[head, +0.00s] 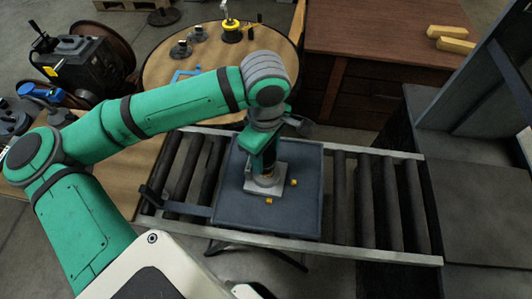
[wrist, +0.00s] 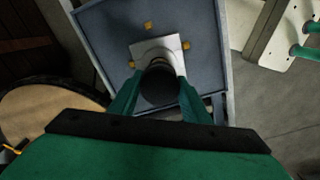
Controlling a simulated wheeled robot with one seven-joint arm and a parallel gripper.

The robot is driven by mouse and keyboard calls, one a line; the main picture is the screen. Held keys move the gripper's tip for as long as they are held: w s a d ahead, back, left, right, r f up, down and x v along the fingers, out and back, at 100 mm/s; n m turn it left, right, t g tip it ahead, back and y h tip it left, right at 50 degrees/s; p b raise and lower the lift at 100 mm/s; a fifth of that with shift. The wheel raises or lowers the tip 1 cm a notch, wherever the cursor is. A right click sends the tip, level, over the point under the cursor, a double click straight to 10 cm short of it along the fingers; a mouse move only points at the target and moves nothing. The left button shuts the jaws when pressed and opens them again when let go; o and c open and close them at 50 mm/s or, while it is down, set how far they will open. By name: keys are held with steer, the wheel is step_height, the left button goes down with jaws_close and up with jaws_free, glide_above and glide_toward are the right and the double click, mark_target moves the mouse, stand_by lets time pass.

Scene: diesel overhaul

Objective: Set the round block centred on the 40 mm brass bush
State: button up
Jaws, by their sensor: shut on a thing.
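My gripper (wrist: 158,88) is shut on a dark round block (wrist: 158,84), with one green finger on each side of it. In the head view my gripper (head: 264,170) hangs over a pale square plate (head: 252,188) on the blue-grey tray. A brass-coloured part (head: 266,181), likely the brass bush, shows just below the fingers. In the wrist view the plate (wrist: 173,42) lies beyond the block, which hides most of the bush. I cannot tell whether the block touches the bush or is centred on it.
The tray (head: 228,215) rests on a roller conveyor (head: 345,200). Small brass-coloured pieces (head: 294,182) lie around the plate, one near the tray front (head: 269,201). A round wooden table (head: 160,75) stands behind left, a brown bench (head: 370,30) behind right.

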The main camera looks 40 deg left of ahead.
steer(key=shift+f, duration=0.85)
stand_by(0.7)
steer(key=shift+s+a+f, duration=0.1)
steer(key=shift+f, duration=0.2)
stand_by(0.4)
steer(key=o, duration=1.5)
steer(key=shift+r, duration=4.5)
